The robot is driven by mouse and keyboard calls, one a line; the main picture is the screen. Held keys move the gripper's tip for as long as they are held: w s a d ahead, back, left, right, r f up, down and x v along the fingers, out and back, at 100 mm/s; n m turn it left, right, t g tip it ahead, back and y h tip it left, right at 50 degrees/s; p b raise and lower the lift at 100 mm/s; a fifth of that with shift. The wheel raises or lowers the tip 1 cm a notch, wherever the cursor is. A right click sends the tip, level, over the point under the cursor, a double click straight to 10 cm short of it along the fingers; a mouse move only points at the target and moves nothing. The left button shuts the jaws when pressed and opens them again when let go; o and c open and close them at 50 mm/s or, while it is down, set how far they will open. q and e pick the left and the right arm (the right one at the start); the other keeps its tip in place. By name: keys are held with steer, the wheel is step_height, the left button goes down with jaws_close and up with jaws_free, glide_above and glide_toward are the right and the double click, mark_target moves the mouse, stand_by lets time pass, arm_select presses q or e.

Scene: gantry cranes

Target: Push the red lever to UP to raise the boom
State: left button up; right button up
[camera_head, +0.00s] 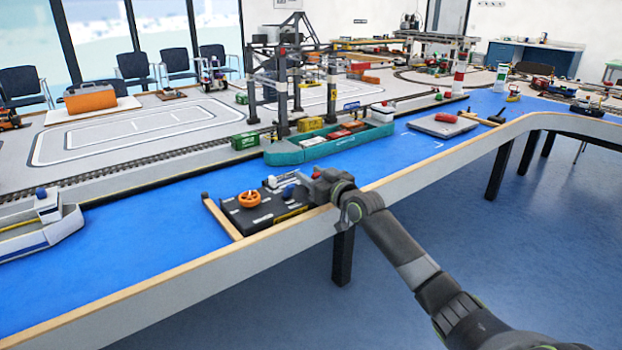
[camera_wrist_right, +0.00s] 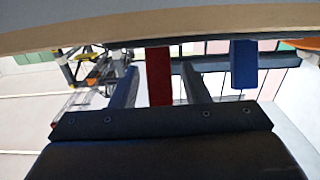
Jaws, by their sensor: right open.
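The red lever (camera_wrist_right: 159,76) shows in the right wrist view as an upright red bar between the two fingers of my right gripper (camera_wrist_right: 160,87). The fingers are open, with a gap on each side of the lever. In the head view my right gripper (camera_head: 318,187) is over the right part of the black control panel (camera_head: 262,216) at the table's front edge. There the arm largely hides the lever, and I cannot tell its setting. My left gripper is not in view.
A blue lever (camera_wrist_right: 244,64) stands beside the red one. An orange handwheel (camera_head: 250,199) is on the panel's left. Behind stand a dark gantry crane (camera_head: 283,85) and a teal ship (camera_head: 330,143).

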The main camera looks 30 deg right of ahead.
steer(key=shift+w, duration=0.3)
steer(key=shift+c, duration=0.4)
jaws_close()
